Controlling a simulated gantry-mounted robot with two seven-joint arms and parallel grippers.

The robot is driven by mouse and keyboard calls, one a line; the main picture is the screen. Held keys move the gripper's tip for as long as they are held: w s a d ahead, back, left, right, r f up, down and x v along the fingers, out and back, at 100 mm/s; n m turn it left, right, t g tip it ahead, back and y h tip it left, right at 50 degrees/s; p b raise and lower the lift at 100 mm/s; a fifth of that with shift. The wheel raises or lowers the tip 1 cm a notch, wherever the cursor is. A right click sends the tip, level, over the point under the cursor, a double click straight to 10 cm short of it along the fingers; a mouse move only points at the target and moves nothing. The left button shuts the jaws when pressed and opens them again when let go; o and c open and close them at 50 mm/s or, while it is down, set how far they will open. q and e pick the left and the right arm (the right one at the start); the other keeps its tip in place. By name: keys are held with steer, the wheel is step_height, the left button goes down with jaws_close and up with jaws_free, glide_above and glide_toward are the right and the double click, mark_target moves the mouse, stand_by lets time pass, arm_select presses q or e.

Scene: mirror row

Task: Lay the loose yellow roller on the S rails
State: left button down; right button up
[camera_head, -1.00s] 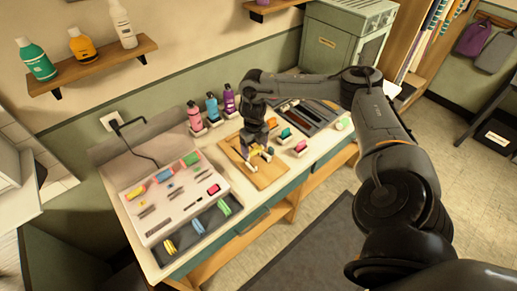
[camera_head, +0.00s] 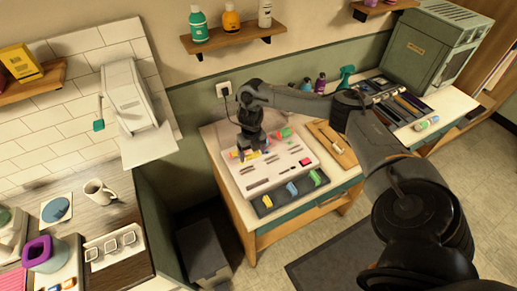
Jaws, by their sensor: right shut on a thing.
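My right gripper (camera_head: 250,151) points down over the left part of the white panel (camera_head: 283,169) on the workbench. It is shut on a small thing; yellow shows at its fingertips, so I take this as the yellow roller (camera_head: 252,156). The fingers hide most of it, and I cannot tell whether it touches the panel. Several short coloured pieces lie on the panel, among them a green one (camera_head: 284,133) and a pink one (camera_head: 306,162). The S marking is too small to read. My left gripper is not in view.
A dark tray (camera_head: 278,204) with yellow, blue and green pieces lies along the panel's front. A wooden board (camera_head: 322,134) is to its right, with bottles (camera_head: 320,84) behind. A counter with a mug (camera_head: 98,193) stands at the left.

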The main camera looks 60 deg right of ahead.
mark_target(246, 157)
steer(key=shift+w+a+r, duration=0.15)
steer(key=shift+w+a, duration=0.4)
steer(key=shift+a, duration=0.15)
steer(key=shift+w+a, duration=0.15)
steer(key=shift+a, duration=0.2)
steer(key=shift+a+r, duration=0.1)
steer(key=shift+f+b, duration=0.9)
steer(key=shift+f, duration=0.2)
step_height(246, 157, down, 2)
steer(key=shift+f+b, duration=0.1)
steer(key=shift+b, duration=1)
steer(key=shift+f+b, duration=0.55)
steer(key=shift+f, duration=0.35)
steer(key=shift+f, duration=0.2)
